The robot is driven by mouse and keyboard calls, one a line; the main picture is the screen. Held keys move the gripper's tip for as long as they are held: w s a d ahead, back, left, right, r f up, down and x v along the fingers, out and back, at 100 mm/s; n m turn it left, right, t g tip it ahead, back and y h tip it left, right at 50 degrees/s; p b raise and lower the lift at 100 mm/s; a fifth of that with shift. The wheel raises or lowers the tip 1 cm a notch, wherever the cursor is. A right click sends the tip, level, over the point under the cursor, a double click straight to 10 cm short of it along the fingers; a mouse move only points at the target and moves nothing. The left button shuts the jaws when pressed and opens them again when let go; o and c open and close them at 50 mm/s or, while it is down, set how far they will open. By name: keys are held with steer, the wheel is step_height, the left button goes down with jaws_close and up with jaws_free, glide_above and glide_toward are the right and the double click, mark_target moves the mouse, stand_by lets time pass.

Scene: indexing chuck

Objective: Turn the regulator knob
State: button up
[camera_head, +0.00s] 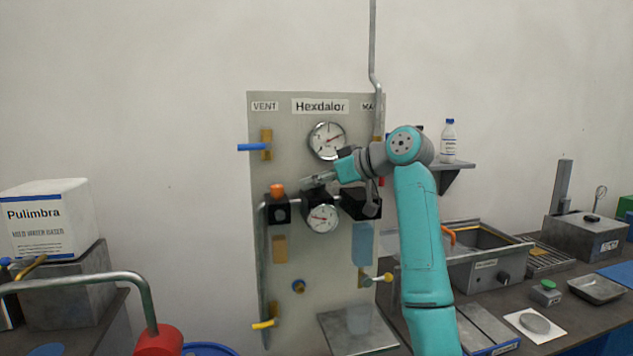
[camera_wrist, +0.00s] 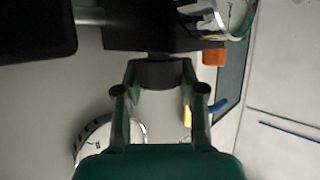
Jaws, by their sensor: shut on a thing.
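The regulator knob (camera_wrist: 160,74) is a dark round knob below a black block in the wrist view. My gripper (camera_wrist: 158,80) has one finger on each side of it and is shut on it. In the head view my gripper (camera_head: 310,183) reaches in from the right, at the middle of the grey panel (camera_head: 318,255). It is between the upper gauge (camera_head: 327,140) and the lower gauge (camera_head: 321,218). In the head view the knob is largely hidden by the fingers, and its turn angle cannot be told.
An orange knob (camera_head: 277,190) sits left of my gripper, and a blue handle (camera_head: 252,148) juts out at upper left. A black block (camera_head: 359,203) is close on the right. A shelf (camera_head: 449,166) with a white bottle (camera_head: 448,141) is behind my arm.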

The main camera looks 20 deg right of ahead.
steer(key=o, duration=1.2)
steer(key=shift+c, duration=0.2)
steer(key=v, duration=1.2)
